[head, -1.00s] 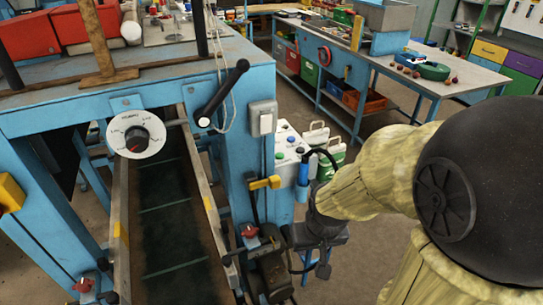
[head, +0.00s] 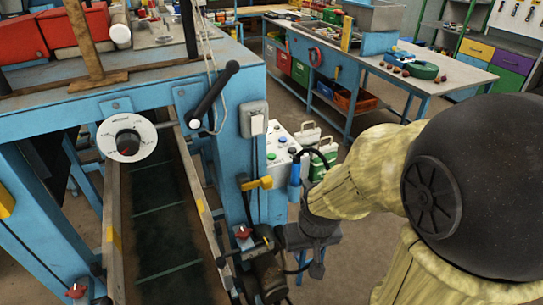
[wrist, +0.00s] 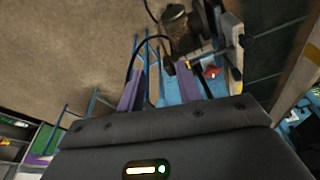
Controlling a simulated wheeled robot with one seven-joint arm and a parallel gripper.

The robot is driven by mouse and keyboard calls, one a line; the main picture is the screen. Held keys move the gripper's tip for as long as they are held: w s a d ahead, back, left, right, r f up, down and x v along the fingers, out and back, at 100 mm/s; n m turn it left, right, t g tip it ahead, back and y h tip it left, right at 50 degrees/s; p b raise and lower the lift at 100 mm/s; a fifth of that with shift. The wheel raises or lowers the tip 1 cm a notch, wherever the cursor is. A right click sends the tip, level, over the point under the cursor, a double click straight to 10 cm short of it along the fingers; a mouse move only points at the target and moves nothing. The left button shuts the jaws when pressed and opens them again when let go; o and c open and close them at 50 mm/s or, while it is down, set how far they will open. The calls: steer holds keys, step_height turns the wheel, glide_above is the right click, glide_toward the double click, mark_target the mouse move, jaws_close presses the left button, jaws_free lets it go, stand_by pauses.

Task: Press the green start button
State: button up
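The white control box (head: 280,142) stands beside the blue machine frame in the head view, with several small coloured buttons on its top. That view shows the floor and machine parts, and no button I can make out.
A blue machine frame (head: 238,150) with a black lever (head: 213,95) and a dark conveyor belt (head: 160,235) fills the left. A yellow handle (head: 257,183) sticks out near the box. White-and-green containers (head: 322,158) stand behind it. Open floor lies behind my arm.

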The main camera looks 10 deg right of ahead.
steer(key=shift+c, duration=0.4)
jaws_close()
stand_by(1.4)
